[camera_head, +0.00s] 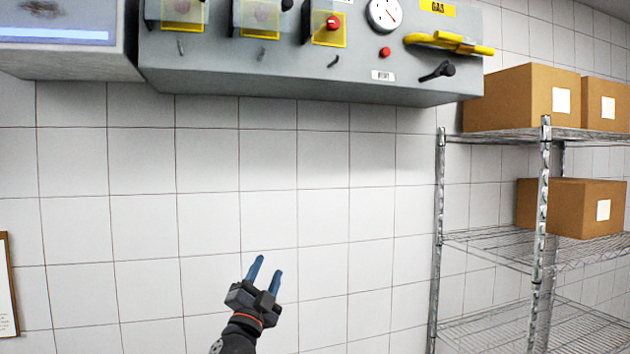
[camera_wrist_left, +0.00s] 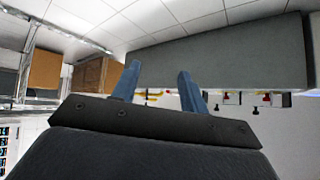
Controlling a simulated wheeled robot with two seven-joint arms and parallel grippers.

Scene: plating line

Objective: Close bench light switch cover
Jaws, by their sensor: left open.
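A grey wall panel (camera_head: 300,82) runs along the top of the head view. It carries three yellow-framed clear covers: a left one (camera_head: 181,27), a middle one (camera_head: 261,32) and a right one (camera_head: 328,38) with a bright red button. The labels above them are cut off, so I cannot tell which is the bench light's. Small toggles sit below them. My left gripper (camera_head: 267,266) is open and empty, pointing up, well below the panel and touching nothing. In the left wrist view its fingers (camera_wrist_left: 158,72) show before the panel (camera_wrist_left: 220,55). My right gripper is not in view.
The panel also has a gauge (camera_head: 384,13), a yellow gas handle (camera_head: 449,43) and a black knob (camera_head: 437,72). A wire shelf (camera_head: 500,246) with cardboard boxes (camera_head: 522,98) stands at the right. A screen unit (camera_head: 62,61) is top left. The tiled wall below the panel is clear.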

